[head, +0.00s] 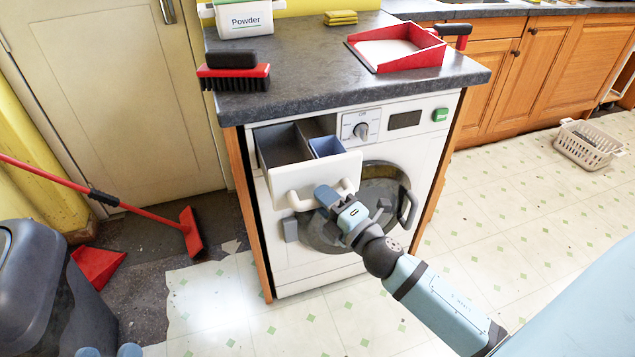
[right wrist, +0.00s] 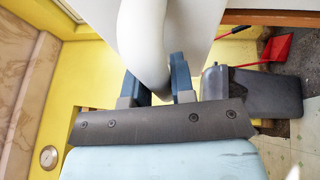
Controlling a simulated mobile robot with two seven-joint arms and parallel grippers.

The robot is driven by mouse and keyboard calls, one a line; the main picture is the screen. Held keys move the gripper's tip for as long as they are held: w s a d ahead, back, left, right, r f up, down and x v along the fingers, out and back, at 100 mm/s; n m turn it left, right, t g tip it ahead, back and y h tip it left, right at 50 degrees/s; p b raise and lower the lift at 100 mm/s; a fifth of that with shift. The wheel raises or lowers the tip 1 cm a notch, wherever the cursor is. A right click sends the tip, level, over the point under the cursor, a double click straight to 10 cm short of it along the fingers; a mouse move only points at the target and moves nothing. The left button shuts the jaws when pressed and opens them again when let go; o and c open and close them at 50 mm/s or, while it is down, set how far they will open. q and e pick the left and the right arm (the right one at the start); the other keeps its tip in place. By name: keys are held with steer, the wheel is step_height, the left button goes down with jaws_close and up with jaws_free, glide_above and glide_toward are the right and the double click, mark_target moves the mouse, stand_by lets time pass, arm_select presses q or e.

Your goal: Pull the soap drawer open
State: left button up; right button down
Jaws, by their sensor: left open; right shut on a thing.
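The soap drawer (head: 275,182) stands pulled out from the top left of the white washing machine (head: 305,278). Its dark grey compartment and a smaller blue compartment (head: 327,146) show from above. The white handle (head: 291,199) is on its front. My right gripper (head: 337,199) is shut on this handle. In the right wrist view the fingers of my right gripper (right wrist: 157,85) sit on both sides of the white handle bar (right wrist: 143,40).
The round door (head: 372,190) is below the drawer, partly behind my right arm. A brush (head: 233,72), a powder box (head: 245,20) and a red dustpan (head: 400,48) are on the worktop. A bin (head: 45,290) and red broom (head: 190,232) stand left. A basket (head: 590,145) lies right.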

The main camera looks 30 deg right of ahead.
arm_select(q)
steer(key=shift+r, duration=0.5)
arm_select(e)
steer(key=shift+s+a, duration=0.2)
steer(key=shift+s, duration=0.85)
steer(key=c, duration=1)
jaws_free()
arm_select(q)
steer(key=shift+f, duration=0.25)
arm_select(e)
steer(key=shift+o, duration=0.2)
arm_select(q)
steer(key=shift+s+d+r+t+h+b, duration=0.1)
steer(key=shift+d+r+t+h+b, duration=0.1)
steer(key=shift+r, duration=0.2)
steer(key=shift+d+r+t+h+b, duration=0.1)
steer(key=shift+r+t+h+b, duration=0.1)
steer(key=shift+r, duration=0.15)
arm_select(e)
steer(key=v, duration=1.3)
steer(key=shift+s, duration=0.4)
